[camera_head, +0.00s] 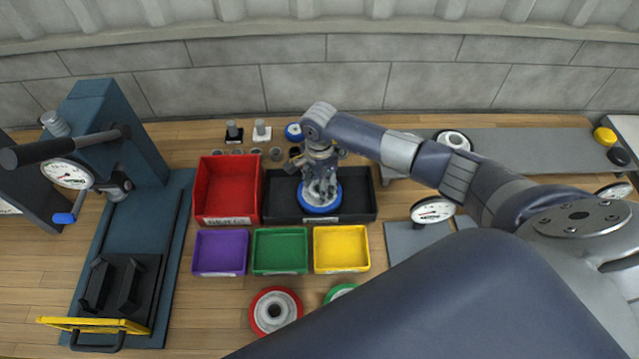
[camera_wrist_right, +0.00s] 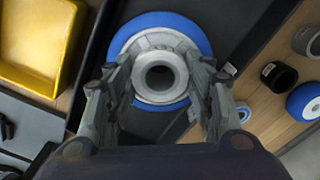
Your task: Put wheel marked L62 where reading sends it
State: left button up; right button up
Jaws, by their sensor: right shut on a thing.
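My right gripper (camera_head: 319,186) is shut on a blue-rimmed wheel (camera_head: 321,209) with a grey metal hub. The wheel is over the long black tray (camera_head: 278,204); whether it touches the tray floor I cannot tell. In the right wrist view the fingers (camera_wrist_right: 160,88) stand on either side of the hub of the wheel (camera_wrist_right: 155,20), with the tray (camera_wrist_right: 236,28) beneath. No L62 mark is readable on it. A press with a dial gauge (camera_head: 67,173) stands at the left. Another dial (camera_head: 432,210) lies right of the black tray. My left gripper is not in view.
A red bin (camera_head: 228,181) adjoins the black tray. Purple (camera_head: 220,252), green (camera_head: 280,250) and yellow (camera_head: 341,249) bins sit in front. A red-rimmed wheel (camera_head: 275,311) and a partly hidden green one (camera_head: 339,292) lie nearer. Another blue wheel (camera_head: 293,132) is behind.

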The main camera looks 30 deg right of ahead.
jog(key=shift+f+b, duration=0.15)
jog(key=shift+b, duration=0.15)
jog(key=o, duration=1.5)
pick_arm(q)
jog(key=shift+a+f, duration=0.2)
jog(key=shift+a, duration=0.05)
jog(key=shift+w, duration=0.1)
pick_arm(e)
jog(key=shift+r+p, duration=0.2)
jog(key=shift+p, duration=0.1)
jog(key=shift+r, duration=0.25)
pick_arm(q)
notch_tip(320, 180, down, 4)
jog(key=b, duration=0.4)
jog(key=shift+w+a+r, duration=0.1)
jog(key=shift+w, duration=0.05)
pick_arm(e)
notch_tip(320, 180, up, 12)
jog(key=shift+f, duration=0.2)
